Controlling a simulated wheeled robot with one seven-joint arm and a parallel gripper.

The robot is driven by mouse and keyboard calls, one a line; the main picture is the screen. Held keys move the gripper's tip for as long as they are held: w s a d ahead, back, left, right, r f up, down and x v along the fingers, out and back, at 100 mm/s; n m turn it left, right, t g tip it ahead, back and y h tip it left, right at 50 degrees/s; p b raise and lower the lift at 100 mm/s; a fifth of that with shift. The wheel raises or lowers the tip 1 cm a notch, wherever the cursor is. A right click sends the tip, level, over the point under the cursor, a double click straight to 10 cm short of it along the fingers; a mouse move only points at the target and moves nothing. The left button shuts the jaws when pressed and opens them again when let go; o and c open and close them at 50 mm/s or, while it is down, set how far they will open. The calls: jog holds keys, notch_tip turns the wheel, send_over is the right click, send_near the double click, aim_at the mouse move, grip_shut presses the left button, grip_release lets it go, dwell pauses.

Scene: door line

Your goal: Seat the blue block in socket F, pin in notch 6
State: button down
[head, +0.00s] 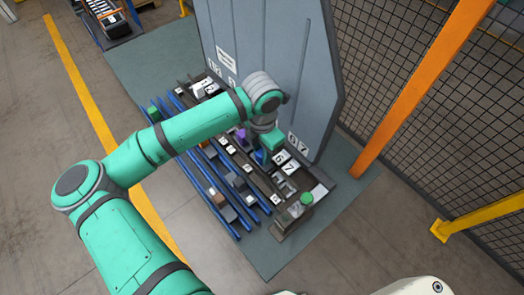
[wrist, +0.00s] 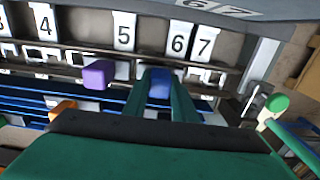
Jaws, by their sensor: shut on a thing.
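My gripper (wrist: 160,95) is shut on the blue block (wrist: 158,84); the block shows between the two green fingers in the wrist view. In the head view the gripper (head: 264,152) is over the dark rack, and the block is mostly hidden. In the wrist view the block appears below the gap between number card 5 (wrist: 124,32) and card 6 (wrist: 180,40), with card 7 (wrist: 204,44) further right. White-edged openings show under the cards. I cannot make out a letter F or the block's pin. I cannot tell whether the block touches the rack.
A purple block (wrist: 98,75) sits left of my gripper, with card 4 (wrist: 42,22) beyond it. An orange block (wrist: 62,107) is lower left. A green knob (head: 307,198) stands at the rack's right end. A grey panel (head: 275,60) rises behind; blue rails (head: 215,200) run in front.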

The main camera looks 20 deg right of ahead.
jog(key=c, duration=1.4)
grip_release()
jog(key=shift+o, duration=0.2)
notch_tip(320, 180, up, 11)
jog(key=shift+w+f, duration=0.1)
jog(key=shift+f, duration=0.05)
